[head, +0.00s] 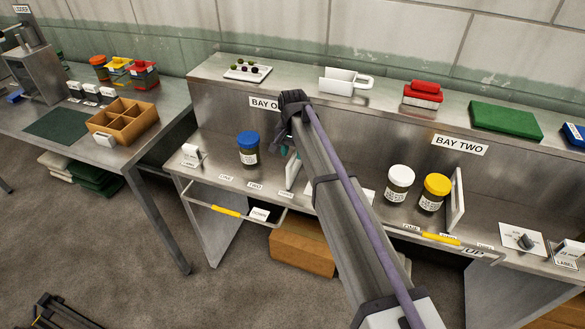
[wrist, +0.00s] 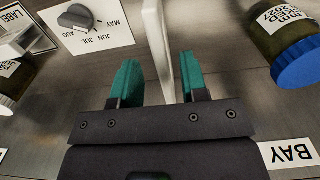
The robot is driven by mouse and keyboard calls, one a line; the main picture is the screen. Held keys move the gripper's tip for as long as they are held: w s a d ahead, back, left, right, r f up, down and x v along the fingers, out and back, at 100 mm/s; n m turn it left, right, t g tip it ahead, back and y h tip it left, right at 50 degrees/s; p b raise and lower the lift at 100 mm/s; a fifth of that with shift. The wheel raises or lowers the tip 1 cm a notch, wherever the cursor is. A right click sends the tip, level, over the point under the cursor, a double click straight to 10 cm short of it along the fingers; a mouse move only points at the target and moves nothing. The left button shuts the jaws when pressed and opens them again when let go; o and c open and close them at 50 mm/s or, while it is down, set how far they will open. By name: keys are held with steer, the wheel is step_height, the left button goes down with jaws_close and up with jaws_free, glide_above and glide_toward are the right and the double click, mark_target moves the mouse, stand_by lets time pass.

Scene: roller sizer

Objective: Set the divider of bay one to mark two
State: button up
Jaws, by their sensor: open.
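The bay one divider (head: 292,172) is a thin upright white panel. It stands right of the blue-lidded jar (head: 248,150), at the front label (head: 286,194) right of mark two (head: 254,185), which seems to be mark three. My gripper (head: 287,150) is mostly hidden behind my arm in the head view; only a bit of teal finger shows. In the wrist view my open gripper (wrist: 160,82) has one teal finger on each side of the divider (wrist: 158,45), with gaps visible. The blue-lidded jar (wrist: 290,45) is at the right there.
A dial plate (wrist: 85,22) with month names lies left of the divider in the wrist view. Bay two holds a white-lidded jar (head: 400,180), a yellow-lidded jar (head: 433,192) and its own divider (head: 456,198). Several items stand on the upper shelf. A pull handle (head: 225,211) runs below bay one.

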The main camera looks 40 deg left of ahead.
step_height(320, 180, down, 2)
steer(key=shift+f+b, duration=0.1)
steer(key=shift+b, duration=0.25)
steer(key=shift+r, duration=0.2)
steer(key=shift+c, duration=0.3)
jaws_close()
